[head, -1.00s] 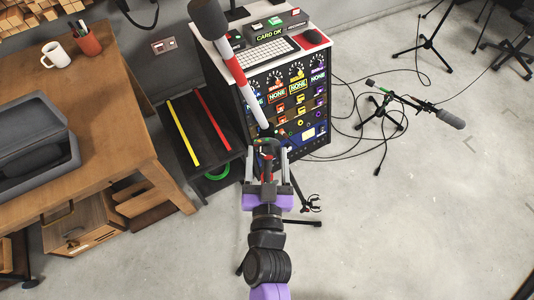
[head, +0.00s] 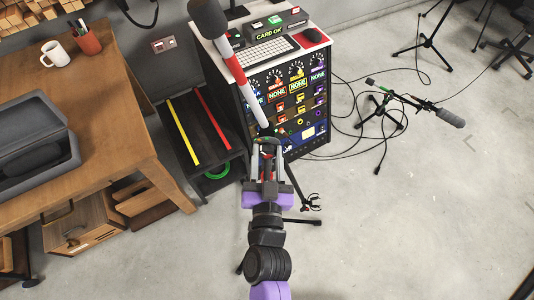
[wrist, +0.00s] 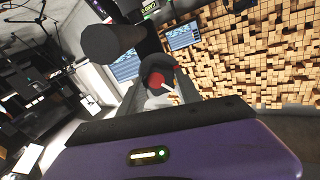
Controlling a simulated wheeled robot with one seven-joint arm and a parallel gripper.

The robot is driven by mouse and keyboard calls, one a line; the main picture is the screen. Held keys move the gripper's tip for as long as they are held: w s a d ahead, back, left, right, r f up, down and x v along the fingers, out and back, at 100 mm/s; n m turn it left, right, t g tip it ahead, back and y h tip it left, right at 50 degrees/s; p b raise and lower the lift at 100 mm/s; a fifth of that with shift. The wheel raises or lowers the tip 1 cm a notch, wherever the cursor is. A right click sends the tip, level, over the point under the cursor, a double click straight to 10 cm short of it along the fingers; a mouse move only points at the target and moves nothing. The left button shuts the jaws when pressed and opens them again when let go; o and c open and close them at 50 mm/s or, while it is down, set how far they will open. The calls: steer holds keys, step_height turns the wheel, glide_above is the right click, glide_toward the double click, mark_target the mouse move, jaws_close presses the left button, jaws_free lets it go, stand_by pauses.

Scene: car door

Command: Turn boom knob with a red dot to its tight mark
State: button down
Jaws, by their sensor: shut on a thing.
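The boom knob with a red dot (wrist: 156,79) shows in the wrist view between my fingers, with a short white line beside the red. My gripper (head: 268,145) is shut on this knob, at the lower end of the red-and-white boom pole (head: 238,72). In the head view the fingers largely hide the knob. I cannot clearly tell the tight mark from the white line. The boom's dark foam microphone (head: 208,18) is at the pole's upper end and also shows in the wrist view (wrist: 112,43).
A black cabinet with lit panels (head: 297,100) stands just behind the boom. A wooden desk (head: 105,110) and a low black shelf with yellow and red bars (head: 205,135) are on the left. Another boom stand (head: 380,120) and loose cables are on the right. Open floor lies at the lower right.

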steer(key=m, duration=0.6)
steer(key=shift+d+m, duration=0.1)
steer(key=shift+m, duration=0.3)
stand_by(0.5)
steer(key=c, duration=0.8)
jaws_free()
steer(key=shift+c, duration=0.2)
steer(key=s+b, duration=0.1)
steer(key=s, duration=0.2)
steer(key=s+b, duration=0.1)
steer(key=s, duration=0.2)
steer(key=shift+s+d+f, duration=0.1)
steer(key=shift+s+d, duration=0.1)
steer(key=shift+s, duration=0.15)
steer(key=shift+s+d, duration=0.1)
steer(key=shift+s, duration=0.45)
